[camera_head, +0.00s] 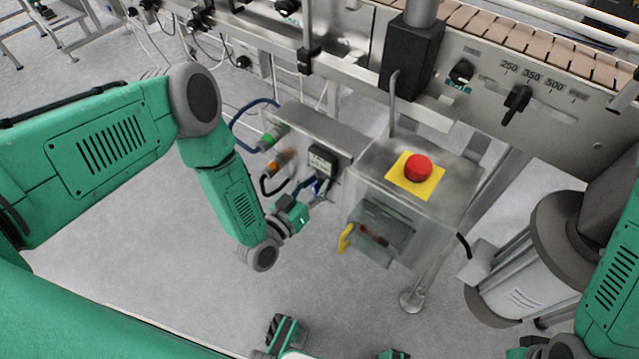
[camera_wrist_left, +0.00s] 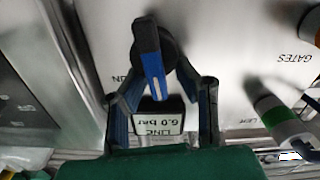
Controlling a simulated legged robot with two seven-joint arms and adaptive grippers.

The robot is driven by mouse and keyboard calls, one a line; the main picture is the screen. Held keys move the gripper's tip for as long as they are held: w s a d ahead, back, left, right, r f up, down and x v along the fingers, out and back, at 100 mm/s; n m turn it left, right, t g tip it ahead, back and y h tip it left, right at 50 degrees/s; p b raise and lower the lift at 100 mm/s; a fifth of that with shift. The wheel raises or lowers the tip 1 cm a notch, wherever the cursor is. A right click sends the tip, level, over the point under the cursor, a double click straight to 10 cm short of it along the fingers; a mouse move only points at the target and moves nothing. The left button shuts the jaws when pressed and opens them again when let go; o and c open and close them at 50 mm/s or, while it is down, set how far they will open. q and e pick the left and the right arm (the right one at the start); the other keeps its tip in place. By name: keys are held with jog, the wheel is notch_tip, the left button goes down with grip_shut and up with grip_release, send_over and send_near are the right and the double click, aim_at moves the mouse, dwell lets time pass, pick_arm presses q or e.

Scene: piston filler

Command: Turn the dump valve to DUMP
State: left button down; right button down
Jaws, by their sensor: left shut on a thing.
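The dump valve shows in the left wrist view as a dark knob with a blue lever (camera_wrist_left: 152,68) on a pale panel. My left gripper (camera_wrist_left: 157,80) has its two fingers closed in on either side of this handle and is shut on it. In the head view my left gripper (camera_head: 308,203) reaches the side panel below the conveyor, and the valve handle (camera_head: 318,186) is small and partly hidden by it. Printed labels beside the knob are upside down in the wrist view and partly covered. The fingers of my right gripper do not show.
A steel box with a red emergency button (camera_head: 418,168) stands close on the right.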

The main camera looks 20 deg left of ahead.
pick_arm(q)
jog(key=n, duration=0.1)
jog(key=a+f+n, duration=0.1)
jog(key=n, duration=0.1)
jog(key=shift+s+n, duration=0.1)
jog(key=shift+n, duration=0.2)
jog(key=shift+f+n+b, duration=0.2)
jog(key=shift+n+b, duration=0.35)
jog(key=shift+n, duration=0.95)
jog(key=c, duration=1.2)
grip_release()
jog(key=shift+r, duration=0.15)
jog(key=v, duration=1.1)
jog(key=shift+s+a, duration=0.2)
jog(key=shift+s, duration=0.1)
